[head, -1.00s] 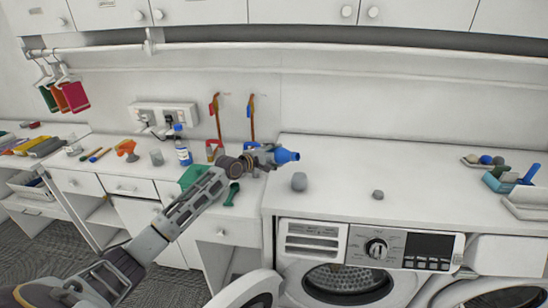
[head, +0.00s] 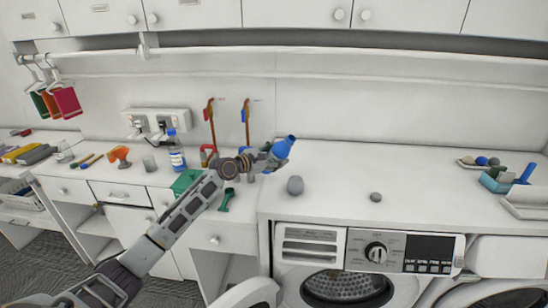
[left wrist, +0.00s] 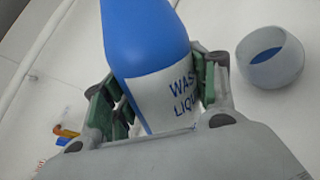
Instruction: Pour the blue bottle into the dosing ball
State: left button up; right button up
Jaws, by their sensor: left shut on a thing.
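The blue bottle (head: 283,148) is in my left gripper (head: 268,162), tilted with its narrow end up and to the right. In the left wrist view the bottle (left wrist: 150,50) has a white label, and the gripper fingers (left wrist: 160,105) close on both its sides. The dosing ball (head: 295,186) is a small grey cup on the white counter, just right of and below the gripper. In the left wrist view the dosing ball (left wrist: 270,62) stands apart from the bottle, with a blue patch inside its open top. My right gripper is not in view.
A small grey knob-like object (head: 376,197) lies on the counter (head: 420,175) above the washing machine (head: 350,250). A labelled bottle (head: 177,155), an orange funnel-like item (head: 119,156) and a green box (head: 187,182) stand left. The counter's middle is mostly clear.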

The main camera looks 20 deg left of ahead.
pick_arm(q)
jog(key=shift+d+r+n+p, duration=0.3)
jog(key=shift+r+n+p, duration=0.15)
jog(key=shift+n+p, duration=0.35)
jog(key=shift+d+f+n+t+h+p, duration=0.15)
jog(key=shift+n+t+h+p, duration=0.2)
jog(key=shift+n+p, duration=0.35)
jog(key=shift+s+d+f+n+t+h+p, duration=0.15)
jog(key=shift+f+n+h+p, duration=0.15)
jog(key=shift+n, duration=0.5)
jog(key=shift+d+f+n+t+h+p, duration=0.15)
jog(key=shift+n+p, duration=0.1)
jog(key=shift+n, duration=0.55)
